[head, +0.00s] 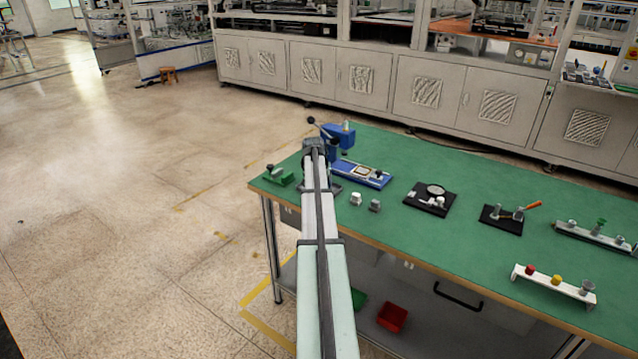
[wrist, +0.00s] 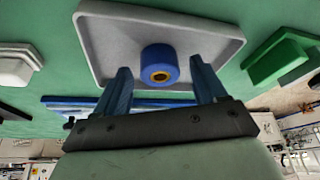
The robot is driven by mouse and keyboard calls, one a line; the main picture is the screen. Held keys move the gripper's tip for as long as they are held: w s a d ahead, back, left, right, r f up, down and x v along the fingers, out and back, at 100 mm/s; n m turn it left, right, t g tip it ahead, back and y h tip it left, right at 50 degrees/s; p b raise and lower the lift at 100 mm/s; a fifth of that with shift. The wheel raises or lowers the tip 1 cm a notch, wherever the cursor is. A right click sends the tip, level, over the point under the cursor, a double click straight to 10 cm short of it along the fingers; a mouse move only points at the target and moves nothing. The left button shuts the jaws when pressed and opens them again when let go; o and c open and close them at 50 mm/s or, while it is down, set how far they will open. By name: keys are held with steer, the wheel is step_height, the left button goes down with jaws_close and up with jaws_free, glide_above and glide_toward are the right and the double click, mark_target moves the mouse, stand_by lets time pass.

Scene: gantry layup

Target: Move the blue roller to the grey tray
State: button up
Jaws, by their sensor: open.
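The blue roller (wrist: 160,65) shows in the wrist view, a short cylinder with an orange-ringed dark hole in the end facing me. It appears to rest on the floor of the grey tray (wrist: 104,43), a shallow square with a raised rim, near the rim closest to my gripper. My gripper (wrist: 161,72) is open, with its two blue fingers apart on either side of the roller and visible gaps to it. In the head view my arm hides the roller and most of the tray.
A green block (wrist: 281,60) lies right of the tray and a pale block (wrist: 15,66) left in the wrist view. In the head view, a blue press (head: 340,137), small grey pieces (head: 375,205) and a black board (head: 430,200) stand on the green table (head: 480,175).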

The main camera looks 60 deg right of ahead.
steer(key=v, duration=1.2)
steer(key=shift+r, duration=0.15)
